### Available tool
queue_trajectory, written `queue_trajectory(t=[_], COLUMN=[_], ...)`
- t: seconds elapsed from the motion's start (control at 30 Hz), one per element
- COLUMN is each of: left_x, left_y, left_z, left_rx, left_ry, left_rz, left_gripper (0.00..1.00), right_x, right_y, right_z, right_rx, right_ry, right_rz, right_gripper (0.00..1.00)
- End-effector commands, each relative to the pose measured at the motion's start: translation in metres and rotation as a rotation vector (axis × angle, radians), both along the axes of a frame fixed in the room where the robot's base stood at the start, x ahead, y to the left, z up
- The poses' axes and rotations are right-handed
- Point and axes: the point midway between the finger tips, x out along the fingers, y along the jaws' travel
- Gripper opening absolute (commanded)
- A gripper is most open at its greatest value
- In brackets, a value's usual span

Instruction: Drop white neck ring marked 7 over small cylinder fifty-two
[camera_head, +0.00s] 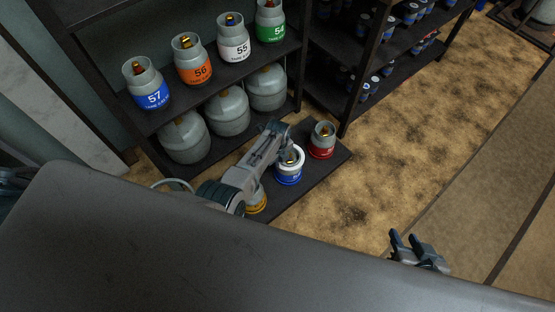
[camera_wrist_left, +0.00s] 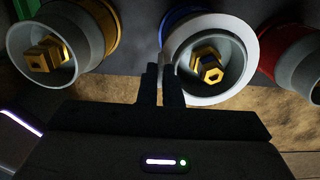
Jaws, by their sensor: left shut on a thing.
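The white neck ring (camera_head: 301,162) sits around the grey collar of a small blue-banded cylinder (camera_head: 289,180). In the left wrist view the ring (camera_wrist_left: 252,72) encircles the collar, with a brass valve in the middle. The blue cylinder (camera_wrist_left: 178,16) shows behind it; its number is too small to read surely, and no 7 is legible on the ring. My left gripper (camera_head: 289,151) is shut on the ring's edge; its fingertips (camera_wrist_left: 161,76) show at the left side of the ring. My right gripper (camera_head: 414,246) is open and empty, away from the cylinders.
A red cylinder (camera_head: 321,142) stands to the right on the same low dark platform (camera_head: 304,194), and a yellow one (camera_head: 257,203) to the left, partly behind my arm. A shelf (camera_head: 215,75) with larger numbered cylinders stands behind. The carpet to the right is clear.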

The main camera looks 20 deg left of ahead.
Motion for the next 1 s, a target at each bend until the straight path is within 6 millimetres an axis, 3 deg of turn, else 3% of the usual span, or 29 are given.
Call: queue_trajectory(t=[0.27,0.4,0.43,1.0], left_x=[0.0002,0.0002,0.0002,0.0001], left_y=[0.0001,0.0001,0.0001,0.0000], left_z=[-0.0006,-0.0006,-0.0006,-0.0003], left_rx=[0.000,0.000,0.000,0.000], left_ry=[0.000,0.000,0.000,0.000], left_rz=[0.000,0.000,0.000,0.000], left_gripper=[0.00,0.29,0.31,0.31], right_x=[0.0000,0.0000,0.0000,0.0000], right_y=[0.0000,0.0000,0.0000,0.0000], right_z=[-0.0006,-0.0006,-0.0005,-0.0001], right_rx=[0.000,0.000,0.000,0.000], right_ry=[0.000,0.000,0.000,0.000], right_rz=[0.000,0.000,0.000,0.000], right_gripper=[0.36,0.36,0.36,0.36])
